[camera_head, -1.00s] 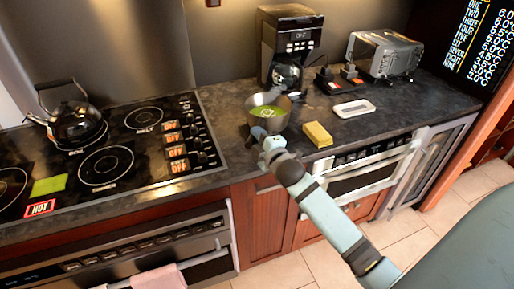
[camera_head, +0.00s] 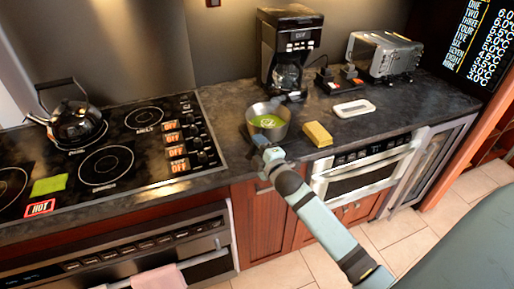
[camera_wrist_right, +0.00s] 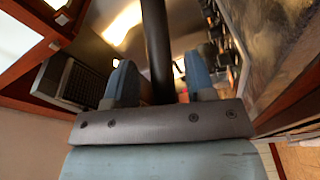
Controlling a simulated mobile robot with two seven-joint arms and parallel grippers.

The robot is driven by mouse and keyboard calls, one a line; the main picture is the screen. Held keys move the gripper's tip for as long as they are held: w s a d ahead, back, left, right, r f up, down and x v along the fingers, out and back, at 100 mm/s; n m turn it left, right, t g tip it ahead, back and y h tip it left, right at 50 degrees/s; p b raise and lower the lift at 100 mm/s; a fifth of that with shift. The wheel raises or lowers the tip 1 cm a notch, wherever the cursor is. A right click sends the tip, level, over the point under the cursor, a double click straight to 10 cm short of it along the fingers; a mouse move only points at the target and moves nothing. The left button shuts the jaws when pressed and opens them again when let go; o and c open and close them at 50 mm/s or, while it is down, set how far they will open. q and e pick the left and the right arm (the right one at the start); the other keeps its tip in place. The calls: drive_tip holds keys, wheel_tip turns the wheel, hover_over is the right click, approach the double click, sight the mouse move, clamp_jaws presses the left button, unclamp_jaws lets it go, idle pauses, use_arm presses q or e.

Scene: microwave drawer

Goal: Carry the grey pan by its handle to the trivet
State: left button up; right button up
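The grey pan (camera_head: 281,130), holding green contents, stands near the counter's front edge in the head view. My right gripper (camera_head: 262,146) is at the pan's near side, where its handle is. In the right wrist view the dark handle (camera_wrist_right: 158,45) runs between the two blue fingers of my right gripper (camera_wrist_right: 160,80). Narrow gaps seem to show beside it, and finger contact is unclear. My left gripper is not in view. I cannot pick out the trivet for certain; a flat green square (camera_head: 48,185) lies on the stove.
A coffee maker (camera_head: 290,38) stands behind the pan. A yellow block (camera_head: 318,134) sits close to its right, and a white dish (camera_head: 353,108) lies farther right near a toaster (camera_head: 383,55). Left are the cooktop (camera_head: 150,143), a kettle (camera_head: 75,120) and a HOT sign (camera_head: 39,207).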

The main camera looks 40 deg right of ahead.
drive_tip(key=s+b, duration=0.1)
drive_tip(key=s, duration=1.1)
drive_tip(key=s+a+f+m+g+y, duration=0.2)
drive_tip(key=s+a+f+m, duration=0.3)
drive_tip(key=f, duration=0.5)
drive_tip(key=s+a+f+m+g+y, duration=0.2)
drive_tip(key=s+a+f+m+g, duration=0.3)
drive_tip(key=s+a+f, duration=0.5)
drive_tip(key=shift+a+f+m, duration=0.45)
drive_tip(key=shift+a+m, duration=0.25)
drive_tip(key=shift+a, duration=0.45)
wheel_tip(320, 180, up, 7)
drive_tip(key=p, duration=0.7)
drive_tip(key=shift+d+g, duration=0.25)
drive_tip(key=shift+g, duration=0.05)
